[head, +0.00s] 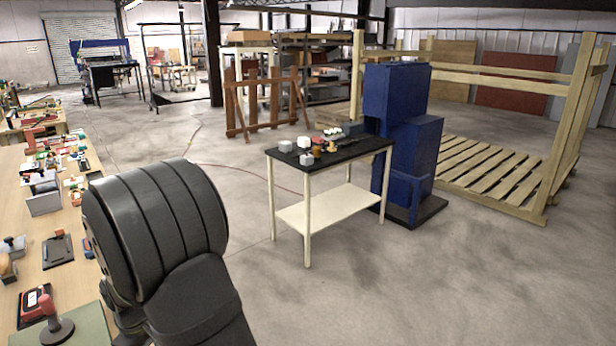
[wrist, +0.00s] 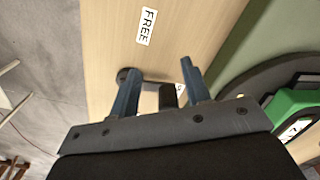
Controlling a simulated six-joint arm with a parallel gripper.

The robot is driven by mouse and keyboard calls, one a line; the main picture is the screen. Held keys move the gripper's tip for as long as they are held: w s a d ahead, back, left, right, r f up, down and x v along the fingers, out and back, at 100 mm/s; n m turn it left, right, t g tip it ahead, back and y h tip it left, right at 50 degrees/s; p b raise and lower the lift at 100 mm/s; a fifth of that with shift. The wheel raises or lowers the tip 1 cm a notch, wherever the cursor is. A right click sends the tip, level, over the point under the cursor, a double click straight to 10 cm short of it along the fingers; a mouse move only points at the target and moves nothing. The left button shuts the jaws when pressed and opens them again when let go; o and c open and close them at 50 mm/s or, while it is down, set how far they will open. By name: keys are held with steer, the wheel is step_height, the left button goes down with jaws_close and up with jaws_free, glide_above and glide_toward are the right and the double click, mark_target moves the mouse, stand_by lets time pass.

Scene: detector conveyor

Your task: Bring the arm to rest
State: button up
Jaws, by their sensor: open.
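In the wrist view, my gripper (wrist: 160,69) is open, with its two blue fingers apart over a pale wooden bench top (wrist: 110,35). A dark object with a round end (wrist: 128,75) shows beside and between the fingers. It appears to lie on or just above the wood, and I cannot tell whether a finger touches it. In the head view, my dark arm link fills the lower left. My fingers are not visible there.
A green part (wrist: 290,103) on a dark round base stands at right. In the head view, a cluttered bench (head: 25,215) is at left, and a black-topped table (head: 345,150) stands apart on clear floor.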

steer(key=d+n, duration=0.1)
steer(key=n, duration=0.2)
steer(key=shift+w+d, duration=0.2)
steer(key=shift+r, duration=0.65)
steer(key=shift+o, duration=0.5)
steer(key=o, duration=1.1)
steer(key=shift+o, duration=0.2)
steer(key=shift+a+r, duration=0.1)
steer(key=shift+r, duration=0.1)
steer(key=w+a+r+m, duration=0.1)
steer(key=a+r+m, duration=0.1)
steer(key=r+m, duration=0.45)
steer(key=w+a+r+m, duration=0.2)
steer(key=r+m, duration=0.1)
steer(key=r, duration=0.7)
step_height(320, 180, down, 10)
steer(key=shift+s+d+f, duration=0.15)
steer(key=shift+s+d, duration=0.05)
steer(key=shift+s, duration=0.05)
